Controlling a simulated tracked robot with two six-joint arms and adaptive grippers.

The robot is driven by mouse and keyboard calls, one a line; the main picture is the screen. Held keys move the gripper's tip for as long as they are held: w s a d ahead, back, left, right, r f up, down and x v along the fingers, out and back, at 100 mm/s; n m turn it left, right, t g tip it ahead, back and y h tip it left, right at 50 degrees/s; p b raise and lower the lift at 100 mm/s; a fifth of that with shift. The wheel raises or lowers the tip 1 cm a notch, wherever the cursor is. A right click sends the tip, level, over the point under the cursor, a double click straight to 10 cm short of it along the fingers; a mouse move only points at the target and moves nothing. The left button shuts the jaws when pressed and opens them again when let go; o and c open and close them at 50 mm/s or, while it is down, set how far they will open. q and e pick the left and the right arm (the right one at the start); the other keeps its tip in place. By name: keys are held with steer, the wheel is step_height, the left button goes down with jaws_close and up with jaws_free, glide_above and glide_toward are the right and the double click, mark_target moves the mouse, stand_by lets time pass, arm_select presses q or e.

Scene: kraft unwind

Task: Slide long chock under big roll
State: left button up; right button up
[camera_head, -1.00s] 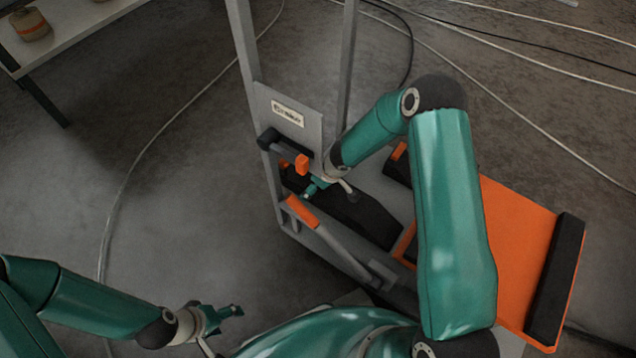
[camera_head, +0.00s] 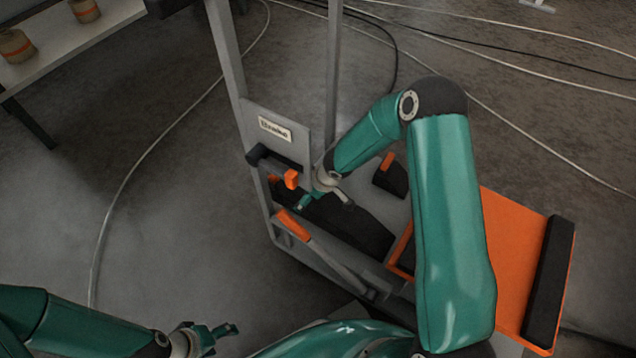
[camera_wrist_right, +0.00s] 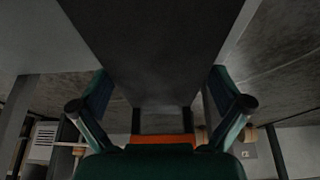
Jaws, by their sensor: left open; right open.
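My right gripper (camera_head: 325,203) is open above the grey metal frame, beside an orange knob. A long dark curved piece (camera_head: 350,223) lies on the frame's base just below it; I cannot tell whether it is the long chock. A short black wedge with an orange tab (camera_head: 391,180) lies right of the gripper. In the right wrist view the open fingers (camera_wrist_right: 162,105) stand either side of a broad dark surface, with an orange strip (camera_wrist_right: 163,140) low between them. My left gripper (camera_head: 222,335) is open and empty at lower left. I see no big roll for certain.
The grey upright frame (camera_head: 275,130) has a label plate, and an orange-gripped lever (camera_head: 293,224) in front. An orange platform (camera_head: 510,250) with a black edge bar (camera_head: 549,280) lies right, partly behind my right arm. A shelf (camera_head: 75,38) holds small rolls. Cables cross the floor.

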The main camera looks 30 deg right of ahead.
steer(key=shift+v, duration=4.35)
steer(key=shift+w+r, duration=0.1)
